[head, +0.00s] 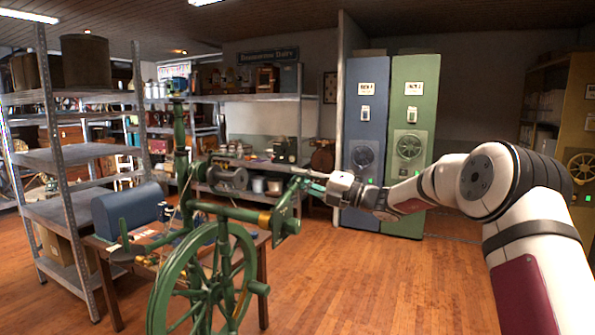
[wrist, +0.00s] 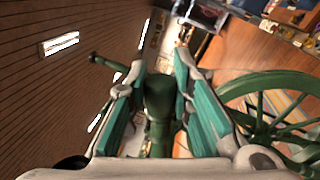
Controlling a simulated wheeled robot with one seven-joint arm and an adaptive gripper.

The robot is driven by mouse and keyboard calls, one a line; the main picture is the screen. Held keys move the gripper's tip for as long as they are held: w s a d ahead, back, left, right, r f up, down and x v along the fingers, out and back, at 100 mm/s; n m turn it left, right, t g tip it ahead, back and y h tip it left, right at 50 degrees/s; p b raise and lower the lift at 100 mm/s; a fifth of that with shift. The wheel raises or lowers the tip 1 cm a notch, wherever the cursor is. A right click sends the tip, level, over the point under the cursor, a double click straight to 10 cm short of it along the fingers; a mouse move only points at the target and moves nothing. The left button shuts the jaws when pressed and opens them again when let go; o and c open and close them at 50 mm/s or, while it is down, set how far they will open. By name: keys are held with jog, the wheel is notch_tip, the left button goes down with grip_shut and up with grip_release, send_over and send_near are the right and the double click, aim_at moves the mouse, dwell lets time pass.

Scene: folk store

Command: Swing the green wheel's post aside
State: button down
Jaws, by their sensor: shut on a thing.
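The green spinning wheel stands in the left middle of the head view, with its large spoked wheel (head: 205,285) low at the front. A green post (head: 284,208) rises at its right side, tilted. My gripper (head: 303,182) reaches in from the right and is at this post. In the wrist view my gripper (wrist: 160,72) has its teal-padded fingers on both sides of the green post (wrist: 158,100), shut on it. The wheel's rim and spokes (wrist: 262,108) show at the right there. The fingertips are small in the head view.
A wooden table (head: 262,262) with a blue box (head: 130,209) stands behind the wheel. Metal shelves (head: 62,150) are at the left. A blue locker (head: 362,145) and a green locker (head: 408,145) stand behind my arm. The floor at the middle right is clear.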

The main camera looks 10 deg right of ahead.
jog(key=shift+w+d+f+m, duration=0.1)
jog(key=shift+w+f+m, duration=0.05)
jog(key=shift+f+m, duration=0.5)
jog(key=shift+f, duration=0.1)
jog(key=c, duration=1.4)
grip_release()
jog(key=shift+d, duration=0.1)
jog(key=shift+d, duration=0.3)
jog(key=v, duration=1.1)
jog(key=shift+s, duration=0.25)
jog(key=shift+f, duration=0.1)
